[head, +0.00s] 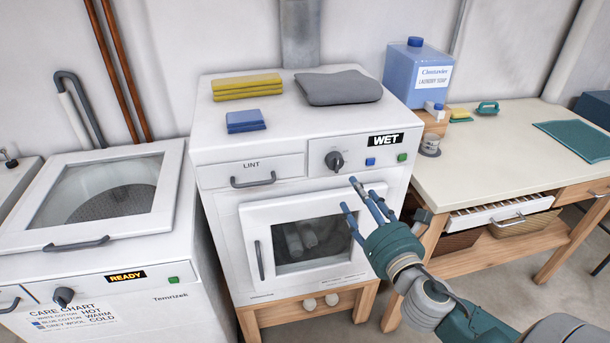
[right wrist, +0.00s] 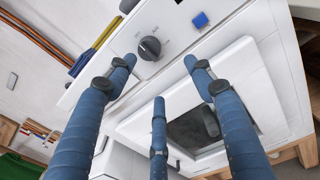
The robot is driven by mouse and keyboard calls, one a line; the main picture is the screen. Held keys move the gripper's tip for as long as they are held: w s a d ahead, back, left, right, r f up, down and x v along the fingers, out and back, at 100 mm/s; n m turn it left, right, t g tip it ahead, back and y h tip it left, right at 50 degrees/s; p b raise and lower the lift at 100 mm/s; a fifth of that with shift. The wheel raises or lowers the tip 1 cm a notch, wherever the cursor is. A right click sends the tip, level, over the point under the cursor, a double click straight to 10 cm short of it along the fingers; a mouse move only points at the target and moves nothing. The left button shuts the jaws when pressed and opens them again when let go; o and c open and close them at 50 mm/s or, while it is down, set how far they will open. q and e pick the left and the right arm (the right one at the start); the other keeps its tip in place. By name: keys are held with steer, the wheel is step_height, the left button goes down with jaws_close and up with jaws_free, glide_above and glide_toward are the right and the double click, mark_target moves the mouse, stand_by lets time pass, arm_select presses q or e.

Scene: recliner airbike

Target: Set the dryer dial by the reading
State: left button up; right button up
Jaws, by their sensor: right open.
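The white dryer (head: 215,155) stands in the middle of the head view. Its black dial (head: 334,161) is on the front panel, and a black display (head: 385,140) above right of it reads "WET". A blue button (head: 370,162) and a green button (head: 402,157) sit right of the dial. My right gripper (head: 362,198) is open and empty, its fingers spread in front of the panel below and right of the dial, apart from it. My left gripper is out of view.
Yellow cloths (head: 247,86), blue cloths (head: 245,121) and a grey cloth (head: 338,87) lie on the dryer. A washer (head: 180,230) at left shows "READY" and a care chart (head: 75,317). A worktable (head: 490,150) with a soap jug (head: 415,75) stands right.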

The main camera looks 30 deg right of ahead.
mark_target(339, 166)
steer(key=shift+n+t, duration=0.3)
steer(key=w, duration=0.3)
steer(key=w+r+p, duration=0.1)
steer(key=w, duration=0.2)
steer(key=w+p, duration=0.1)
steer(key=w, duration=0.2)
steer(key=shift+w+d+r, duration=0.1)
steer(key=shift+d+r, duration=0.1)
steer(key=shift+r, duration=0.2)
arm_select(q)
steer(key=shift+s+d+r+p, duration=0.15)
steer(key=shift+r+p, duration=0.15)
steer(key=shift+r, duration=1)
arm_select(e)
steer(key=shift+w+d+f, duration=0.1)
steer(key=shift+w+d, duration=0.1)
steer(key=shift+w, duration=0.5)
steer(key=shift+c, duration=0.5)
steer(key=c, duration=1.1)
